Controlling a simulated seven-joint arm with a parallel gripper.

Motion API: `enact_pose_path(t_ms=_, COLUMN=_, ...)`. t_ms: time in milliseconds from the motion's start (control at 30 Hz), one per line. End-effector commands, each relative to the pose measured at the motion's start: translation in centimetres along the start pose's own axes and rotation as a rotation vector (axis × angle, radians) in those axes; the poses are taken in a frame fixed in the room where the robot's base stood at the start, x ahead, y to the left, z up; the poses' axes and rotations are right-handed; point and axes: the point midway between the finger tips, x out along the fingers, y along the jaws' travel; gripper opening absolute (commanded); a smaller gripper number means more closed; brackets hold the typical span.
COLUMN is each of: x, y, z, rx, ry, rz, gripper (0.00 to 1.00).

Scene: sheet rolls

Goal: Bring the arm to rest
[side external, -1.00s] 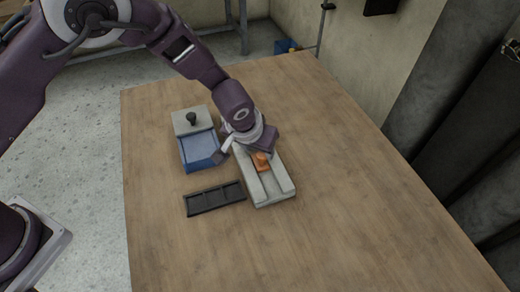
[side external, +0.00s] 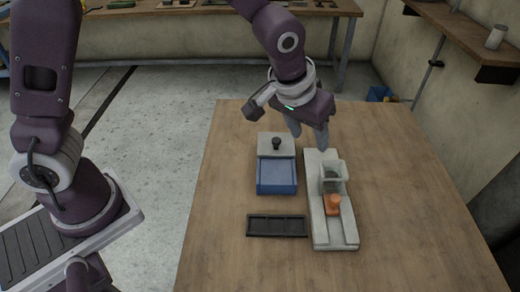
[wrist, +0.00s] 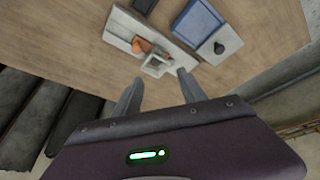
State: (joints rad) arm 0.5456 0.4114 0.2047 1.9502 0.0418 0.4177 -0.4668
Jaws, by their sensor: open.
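My gripper (side external: 309,137) is raised above the far end of the grey track fixture (side external: 345,232), open and empty. In the wrist view its two fingers (wrist: 158,92) are apart with nothing between them. The fixture carries a small grey open frame (side external: 334,176) and an orange piece with a rounded knob (side external: 333,204) beside it. Both also show beyond the fingertips in the wrist view. My fingers look clear of the fixture.
A blue tray (side external: 276,178) with a grey end plate and black knob (side external: 276,143) sits left of the fixture. A black slotted tray (side external: 276,226) lies in front. The right of the wooden table (side external: 410,200) is clear. A wall shelf (side external: 465,38) is at upper right.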

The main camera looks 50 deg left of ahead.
Motion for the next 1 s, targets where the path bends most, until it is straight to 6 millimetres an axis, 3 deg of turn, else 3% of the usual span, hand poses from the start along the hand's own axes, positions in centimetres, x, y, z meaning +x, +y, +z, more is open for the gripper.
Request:
enact_pose_path(t_ms=33, x=-4.3, y=-2.5, z=0.1, rx=-0.020, ry=0.013, rz=0.018, gripper=0.49)
enact_pose_path(t_ms=100, x=-9.3, y=-5.6, z=1.7, rx=-0.023, ry=0.022, rz=0.032, gripper=0.49)
enact_pose_path(t_ms=200, x=-15.1, y=-9.4, z=5.7, rx=-0.005, ry=0.047, rz=0.036, gripper=0.49)
enact_pose_path(t_ms=300, x=-18.6, y=-12.1, z=10.4, rx=0.021, ry=0.077, rz=0.020, gripper=0.49)
enact_pose_path(t_ms=400, x=-20.2, y=-13.5, z=14.4, rx=0.045, ry=0.098, rz=-0.007, gripper=0.49)
enact_pose_path(t_ms=533, x=-20.6, y=-14.2, z=17.2, rx=0.064, ry=0.109, rz=-0.033, gripper=0.49)
enact_pose_path(t_ms=1000, x=-20.6, y=-14.3, z=17.6, rx=0.069, ry=0.111, rz=-0.036, gripper=0.49)
